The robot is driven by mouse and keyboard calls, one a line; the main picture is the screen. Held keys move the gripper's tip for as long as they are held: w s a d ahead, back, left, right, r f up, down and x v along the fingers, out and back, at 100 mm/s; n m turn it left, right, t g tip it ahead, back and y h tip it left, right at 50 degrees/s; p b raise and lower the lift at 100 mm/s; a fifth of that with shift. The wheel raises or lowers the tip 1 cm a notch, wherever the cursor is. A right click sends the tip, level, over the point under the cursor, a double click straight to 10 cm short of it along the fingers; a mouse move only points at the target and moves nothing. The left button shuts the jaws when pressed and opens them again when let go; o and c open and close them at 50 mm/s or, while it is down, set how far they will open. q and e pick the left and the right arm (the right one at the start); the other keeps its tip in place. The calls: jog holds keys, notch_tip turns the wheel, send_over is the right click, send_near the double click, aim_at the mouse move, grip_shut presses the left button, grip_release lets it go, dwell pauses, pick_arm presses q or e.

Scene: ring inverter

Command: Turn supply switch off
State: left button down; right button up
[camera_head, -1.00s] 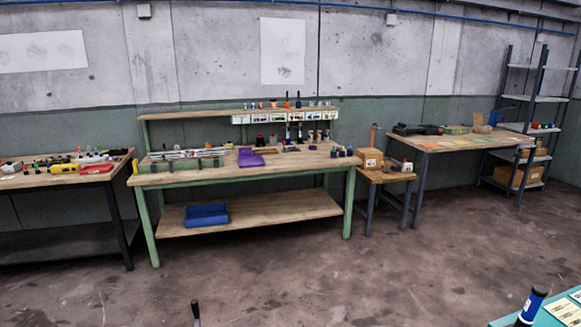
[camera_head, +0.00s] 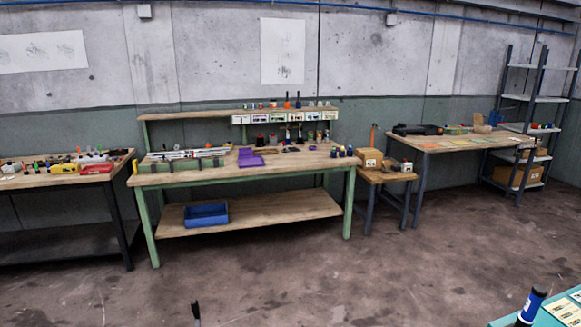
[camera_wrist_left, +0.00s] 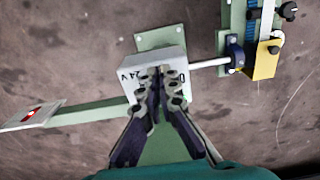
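The fingers cover the middle of the box, so any lever there is hidden. I cannot tell whether the tips touch the box. My right gripper is in neither view.
In the wrist view a rod (camera_wrist_left: 208,63) runs from the box to a blue collar beside a yellow block (camera_wrist_left: 267,60). A green bar leads left to a red-marked plate (camera_wrist_left: 32,115). In the head view a green workbench (camera_head: 290,164) stands across open floor.

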pick_arm(q)
jog(key=shift+s+a, duration=0.1)
jog(key=shift+s, duration=0.2)
jog(key=shift+r, duration=0.1)
notch_tip(320, 180, up, 6)
jog(key=p, duration=0.2)
jog(key=shift+p, duration=0.35)
